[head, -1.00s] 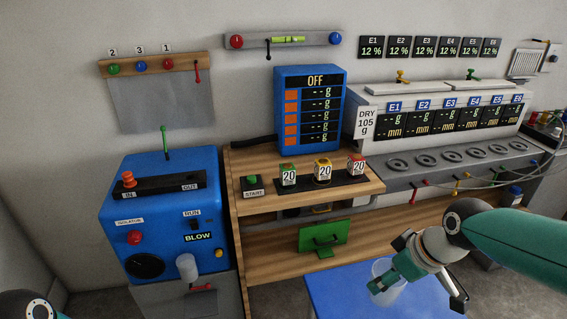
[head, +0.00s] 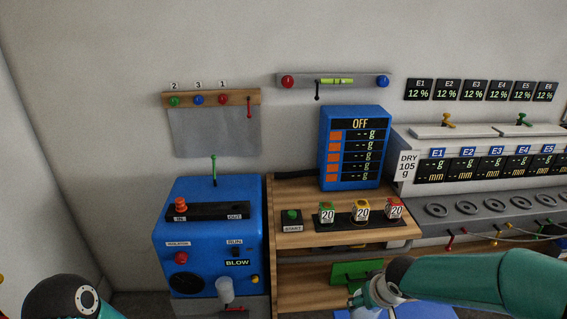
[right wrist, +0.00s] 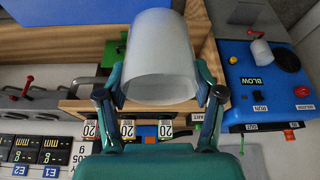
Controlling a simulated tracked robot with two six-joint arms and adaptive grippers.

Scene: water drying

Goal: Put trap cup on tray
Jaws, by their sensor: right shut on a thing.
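My right gripper (right wrist: 162,78) is shut on a translucent white cup (right wrist: 160,45), with one finger on each side of it. In the head view that gripper (head: 368,296) is low, in front of the wooden bench, and the cup is hardly visible. A second pale cup (head: 225,290) sits at the lower front of the blue blower machine; it also shows in the right wrist view (right wrist: 261,50). No label marks either cup as the trap cup. A flat blue surface (right wrist: 62,18), perhaps the tray, is partly visible. My left gripper is out of view.
The blue blower machine (head: 208,222) stands left of the wooden bench (head: 300,190). The bench carries a blue display unit (head: 353,148), a start button (head: 292,219) and several numbered small blocks. A green bracket (head: 352,272) is below. The dryer row (head: 480,210) stands to the right.

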